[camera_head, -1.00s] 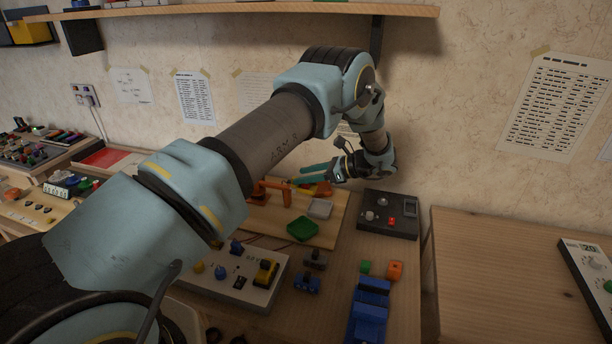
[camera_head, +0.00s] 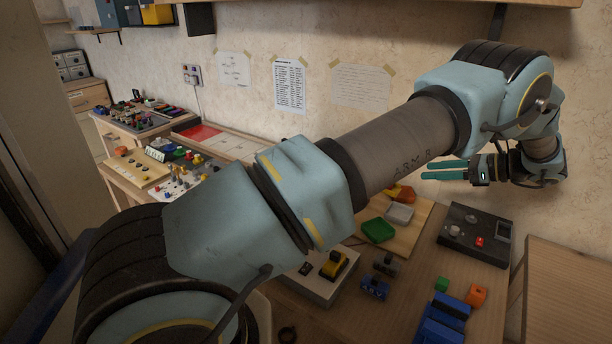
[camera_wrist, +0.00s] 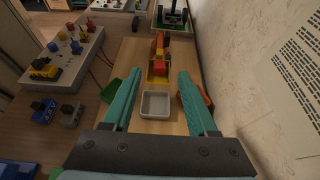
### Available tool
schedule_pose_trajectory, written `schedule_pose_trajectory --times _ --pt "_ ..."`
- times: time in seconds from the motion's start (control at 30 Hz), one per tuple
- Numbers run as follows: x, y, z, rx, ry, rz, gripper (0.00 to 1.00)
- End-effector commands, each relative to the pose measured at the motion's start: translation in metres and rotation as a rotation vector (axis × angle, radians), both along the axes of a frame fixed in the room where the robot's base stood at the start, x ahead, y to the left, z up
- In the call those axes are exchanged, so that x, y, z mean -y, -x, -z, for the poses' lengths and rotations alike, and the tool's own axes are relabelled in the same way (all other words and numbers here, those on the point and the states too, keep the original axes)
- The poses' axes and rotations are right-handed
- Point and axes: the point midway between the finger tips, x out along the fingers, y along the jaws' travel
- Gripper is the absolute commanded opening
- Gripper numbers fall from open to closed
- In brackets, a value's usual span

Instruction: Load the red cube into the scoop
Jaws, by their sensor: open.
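My gripper (camera_wrist: 156,78) is open and empty, its two teal fingers spread above the wooden board. In the head view my gripper (camera_head: 448,171) is seen side-on near the wall. Beyond the fingertips in the wrist view, an orange arm-like piece (camera_wrist: 160,42) stands by a yellow base (camera_wrist: 158,81). A small red block (camera_wrist: 159,57), possibly the red cube, shows there against the orange piece. A grey open tray (camera_wrist: 155,104) lies between the fingers in the picture. A green tray (camera_wrist: 110,91) is left and an orange one (camera_wrist: 197,97) right, partly behind the fingers. I cannot tell which is the scoop.
A dark control box (camera_head: 474,236) stands at the board's right. A green cube (camera_head: 442,284), an orange block (camera_head: 476,294) and a blue piece (camera_head: 446,322) are nearer. A panel with a yellow switch (camera_head: 334,265) is at front. The wall is close to my gripper's right in the wrist view.

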Motion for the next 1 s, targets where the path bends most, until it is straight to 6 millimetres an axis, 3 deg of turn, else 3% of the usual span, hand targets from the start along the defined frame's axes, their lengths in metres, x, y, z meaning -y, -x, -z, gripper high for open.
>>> schedule_pose_trajectory --times 0.07,0.17,0.3,0.4,0.57,0.7,0.83,1.0 --pt "-0.01 -0.008 -0.003 -0.009 0.024 -0.023 0.58" --pt "-0.045 -0.029 -0.008 -0.036 0.104 -0.102 0.58" --pt "-0.132 -0.056 -0.016 -0.082 0.322 -0.319 0.58" --pt "-0.199 -0.058 -0.022 -0.082 0.513 -0.521 0.58" --pt "-0.294 -0.032 -0.033 -0.006 0.816 -0.878 0.58" --pt "-0.362 0.009 -0.042 0.14 1.069 -1.213 0.58" --pt "-0.408 0.048 -0.047 0.319 1.262 -1.494 0.58" --pt "-0.44 0.084 -0.049 0.517 1.41 -1.727 0.58"
